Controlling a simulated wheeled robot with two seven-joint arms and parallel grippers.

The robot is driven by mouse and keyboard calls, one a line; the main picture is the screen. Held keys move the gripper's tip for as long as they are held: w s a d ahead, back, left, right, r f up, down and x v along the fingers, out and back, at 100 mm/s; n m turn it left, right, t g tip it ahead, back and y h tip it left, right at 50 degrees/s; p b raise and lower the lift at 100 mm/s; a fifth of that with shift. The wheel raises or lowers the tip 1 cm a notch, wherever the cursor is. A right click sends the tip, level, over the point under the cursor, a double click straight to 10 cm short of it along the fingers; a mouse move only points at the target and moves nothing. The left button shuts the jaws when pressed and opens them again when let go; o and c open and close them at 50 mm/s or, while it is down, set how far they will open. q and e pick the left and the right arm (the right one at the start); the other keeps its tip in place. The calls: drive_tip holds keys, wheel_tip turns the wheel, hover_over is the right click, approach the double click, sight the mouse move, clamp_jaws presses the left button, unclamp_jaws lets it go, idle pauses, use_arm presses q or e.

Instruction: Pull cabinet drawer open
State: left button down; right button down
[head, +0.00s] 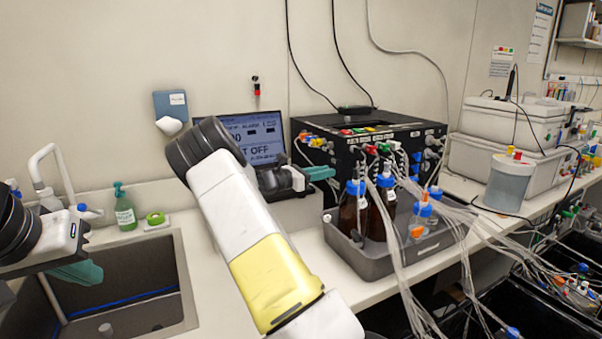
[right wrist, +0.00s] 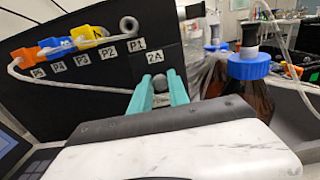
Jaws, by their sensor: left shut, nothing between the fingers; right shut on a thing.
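The black cabinet (head: 405,133) stands on the bench right of centre, with coloured connectors and labels on its faces. In the right wrist view, its dark panel (right wrist: 97,75) carries labels P1 and 2A. My right gripper (head: 322,173) reaches the cabinet's left side. Its teal fingers (right wrist: 158,95) are shut on a small grey round knob (right wrist: 160,84) just below the 2A label. I cannot make out a drawer edge or gap. My left gripper (head: 88,273) is at the far left, over the sink, shut and empty.
A grey tray (head: 375,266) with brown blue-capped bottles (head: 378,215) and tubing stands before the cabinet. A monitor (head: 240,125) is behind my right arm. The sink (head: 135,300), with a soap bottle (head: 124,210) behind it, is at left.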

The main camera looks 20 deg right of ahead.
drive_tip(key=a, duration=1.1)
drive_tip(key=shift+s+a, duration=0.2)
drive_tip(key=shift+s, duration=0.25)
drive_tip(key=c, duration=1.3)
unclamp_jaws()
drive_tip(key=shift+a, duration=0.1)
drive_tip(key=a, duration=0.7)
drive_tip(key=shift+s+a, duration=0.3)
